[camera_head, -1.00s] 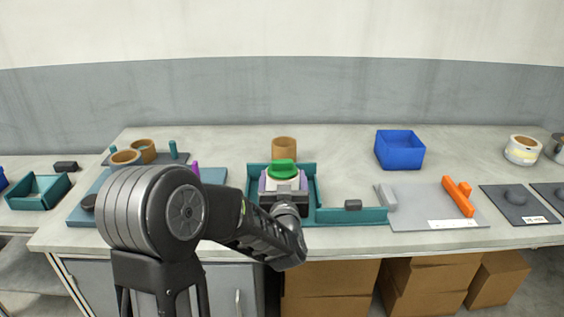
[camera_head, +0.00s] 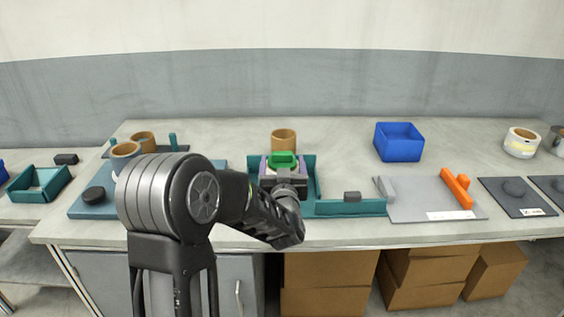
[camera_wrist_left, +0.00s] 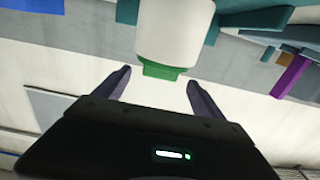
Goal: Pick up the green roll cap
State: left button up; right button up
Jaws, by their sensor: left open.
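The green roll cap (camera_head: 282,159) sits in the teal holder (camera_head: 311,182) at the middle of the table. In the left wrist view the green cap (camera_wrist_left: 163,70) shows at the end of a white roll (camera_wrist_left: 168,35). My left gripper (camera_head: 284,170) is over the holder, at the cap. Its purple fingers are open. In the left wrist view the left gripper (camera_wrist_left: 160,88) has its fingertips on either side of the green cap, with gaps on both sides. In the head view my left wrist hides the lower part of the roll. My right gripper is not in view.
A brown roll (camera_head: 283,140) stands just behind the holder. A blue bin (camera_head: 399,147) is at the back right. A grey plate (camera_head: 410,207) with an orange piece (camera_head: 457,188) lies to the right. The table between the brown roll and blue bin is clear.

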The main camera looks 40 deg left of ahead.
aim_at(282, 156)
pick_arm(q)
jog(key=p+x, duration=0.1)
jog(key=x, duration=0.3)
jog(key=shift+w+a, duration=0.25)
jog(key=shift+w, duration=0.05)
jog(key=shift+c, duration=0.2)
jog(key=c, duration=1.4)
notch_tip(282, 156, up, 10)
jog(key=shift+r, duration=0.1)
